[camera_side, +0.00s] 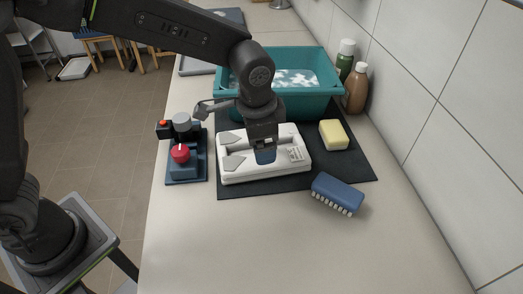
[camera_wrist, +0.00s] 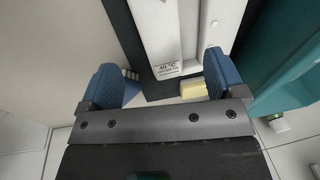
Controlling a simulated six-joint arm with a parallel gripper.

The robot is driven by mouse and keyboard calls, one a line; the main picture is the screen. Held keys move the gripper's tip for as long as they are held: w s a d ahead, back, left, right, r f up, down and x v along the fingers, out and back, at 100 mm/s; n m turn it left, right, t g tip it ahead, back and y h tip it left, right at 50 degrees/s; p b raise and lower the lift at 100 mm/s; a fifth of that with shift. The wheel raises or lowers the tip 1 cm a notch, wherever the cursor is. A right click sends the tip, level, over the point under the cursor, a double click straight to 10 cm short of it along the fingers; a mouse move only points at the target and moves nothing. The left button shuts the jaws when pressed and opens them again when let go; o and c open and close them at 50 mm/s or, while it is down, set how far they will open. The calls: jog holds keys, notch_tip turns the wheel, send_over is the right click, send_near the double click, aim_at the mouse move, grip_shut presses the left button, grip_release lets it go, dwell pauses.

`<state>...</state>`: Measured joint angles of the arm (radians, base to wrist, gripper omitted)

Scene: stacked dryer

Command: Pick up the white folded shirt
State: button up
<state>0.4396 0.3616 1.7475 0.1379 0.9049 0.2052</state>
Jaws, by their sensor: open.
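I see no thing that is clearly a folded shirt. A white, rigid-looking block (camera_side: 232,171) with raised grey shapes lies on the dark mat (camera_side: 345,165), below my gripper. In the wrist view the white piece (camera_wrist: 158,30) shows between my fingers and bears a label reading 40 °C. My gripper (camera_side: 265,156) points down over the middle of the white block in the side view. In the wrist view my gripper (camera_wrist: 163,80) has its two blue fingers wide apart, with nothing held between them. I cannot tell whether the fingertips touch the block.
A teal basin (camera_side: 305,104) with foamy water stands behind. A yellow sponge (camera_side: 334,135) and a blue brush (camera_side: 337,193) lie to the right. A device with a red knob (camera_side: 180,153) stands left. Green (camera_side: 345,60) and brown (camera_side: 356,88) bottles stand by the tiled wall. The front counter is clear.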

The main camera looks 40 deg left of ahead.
jog(key=shift+w+d+f, duration=0.1)
jog(key=shift+w+f, duration=0.2)
jog(key=shift+f, duration=1)
jog(key=shift+w+a+f, duration=0.1)
jog(key=shift+w+f, duration=0.15)
jog(key=shift+f, duration=1.05)
jog(key=shift+w+d+f, duration=0.1)
jog(key=shift+w+f, duration=0.2)
jog(key=shift+f, duration=1)
jog(key=shift+f, duration=0.25)
jog(key=c, duration=1.1)
